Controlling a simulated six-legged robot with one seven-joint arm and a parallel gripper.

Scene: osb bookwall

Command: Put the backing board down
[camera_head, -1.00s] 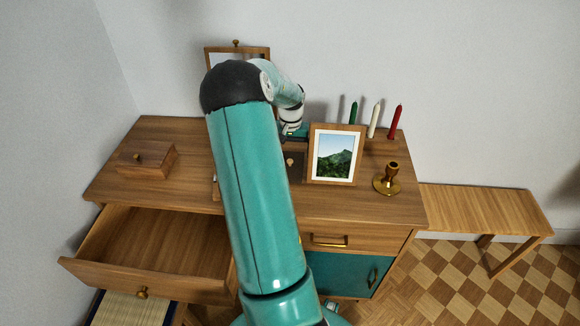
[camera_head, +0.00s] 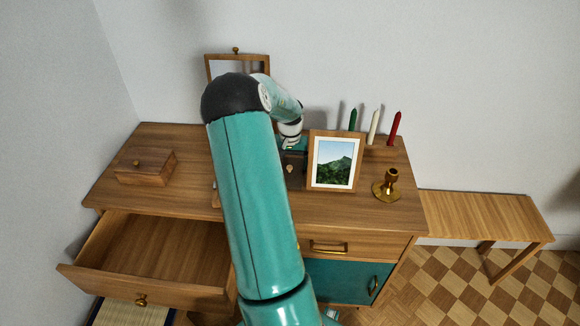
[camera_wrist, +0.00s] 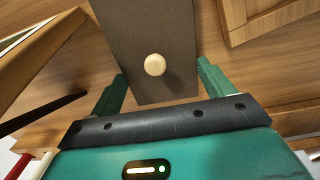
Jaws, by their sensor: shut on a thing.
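The backing board (camera_wrist: 150,28) is a dark grey-brown panel with a round pale knob (camera_wrist: 155,65). In the wrist view it lies between the two green fingers of my gripper (camera_wrist: 163,88), which is shut on it. In the head view the board (camera_head: 296,178) shows only partly, between my arm and the picture frame (camera_head: 335,162). My gripper (camera_head: 292,143) is mostly hidden there behind my wrist. The board is over the dresser top (camera_head: 250,208); I cannot tell whether its lower edge touches the wood.
The picture frame stands close right of the board. A brass candlestick (camera_head: 387,185) and green, white and red candles (camera_head: 397,128) are further right. A framed mirror (camera_head: 222,67) stands behind my arm. A wooden box (camera_head: 146,166) is at left, above an open drawer (camera_head: 150,255).

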